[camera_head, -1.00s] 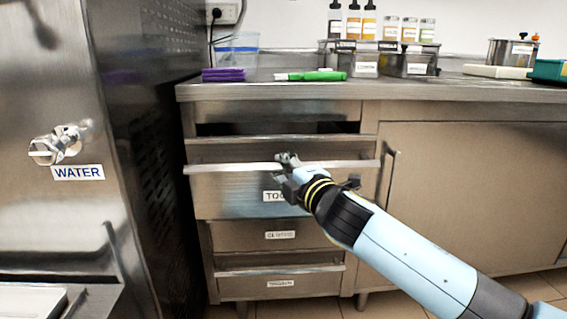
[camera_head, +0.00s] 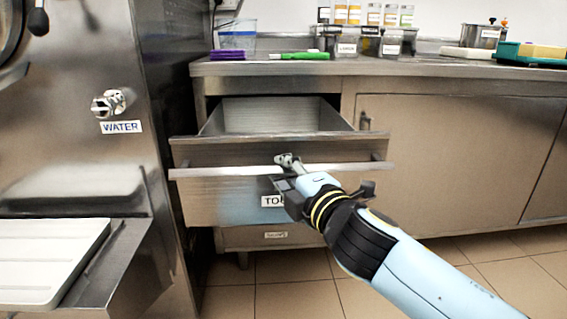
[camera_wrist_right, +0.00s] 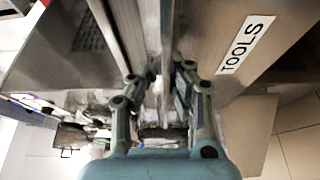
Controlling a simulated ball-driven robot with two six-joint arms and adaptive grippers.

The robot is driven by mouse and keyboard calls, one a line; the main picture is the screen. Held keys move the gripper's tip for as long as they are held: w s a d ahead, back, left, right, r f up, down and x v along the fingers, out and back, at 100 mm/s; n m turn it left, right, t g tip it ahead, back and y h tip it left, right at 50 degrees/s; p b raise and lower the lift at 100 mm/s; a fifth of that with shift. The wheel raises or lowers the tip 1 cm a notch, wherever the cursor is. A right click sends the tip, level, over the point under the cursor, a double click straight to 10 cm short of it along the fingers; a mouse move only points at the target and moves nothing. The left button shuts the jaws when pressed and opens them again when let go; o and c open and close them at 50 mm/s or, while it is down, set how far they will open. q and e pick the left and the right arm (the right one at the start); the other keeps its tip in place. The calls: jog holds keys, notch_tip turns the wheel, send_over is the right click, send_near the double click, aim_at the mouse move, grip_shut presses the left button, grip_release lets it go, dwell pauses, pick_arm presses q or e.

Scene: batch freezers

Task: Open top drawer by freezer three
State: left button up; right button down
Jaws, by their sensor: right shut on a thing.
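The top drawer (camera_head: 215,200) sits under the steel counter and is pulled well out, with its empty-looking inside (camera_head: 270,117) showing. A bar handle (camera_head: 225,172) runs across its front. My right gripper (camera_head: 287,162) is shut on the handle near its middle and partly hides the drawer's label. In the right wrist view the handle (camera_wrist_right: 167,60) runs between the two fingers of the right gripper (camera_wrist_right: 158,90), beside the "TOOLS" label (camera_wrist_right: 245,45). The steel freezer (camera_head: 60,170) with a "WATER" label stands at the left. My left gripper is out of view.
The counter (camera_head: 430,68) holds purple and green tools, labelled containers and a pot (camera_head: 482,36). A closed cabinet door (camera_head: 450,165) is right of the drawer. A white tray (camera_head: 50,262) juts out at lower left. Tiled floor (camera_head: 300,285) is clear.

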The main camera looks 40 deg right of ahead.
jog(key=shift+s+a, duration=0.45)
jog(key=shift+s, duration=0.3)
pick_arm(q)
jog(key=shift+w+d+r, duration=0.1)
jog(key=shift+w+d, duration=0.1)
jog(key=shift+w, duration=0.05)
pick_arm(e)
jog(key=shift+s+a+r, duration=0.1)
jog(key=shift+s+a, duration=0.1)
jog(key=shift+s, duration=0.1)
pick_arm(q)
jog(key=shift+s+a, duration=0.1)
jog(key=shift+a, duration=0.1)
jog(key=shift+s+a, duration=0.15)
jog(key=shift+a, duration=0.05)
pick_arm(e)
jog(key=c, duration=1.2)
grip_release()
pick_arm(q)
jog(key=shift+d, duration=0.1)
pick_arm(e)
jog(key=shift+s, duration=0.3)
jog(key=s+a, duration=0.2)
jog(key=s, duration=0.9)
jog(key=shift+s, duration=0.15)
jog(key=shift+d, duration=0.1)
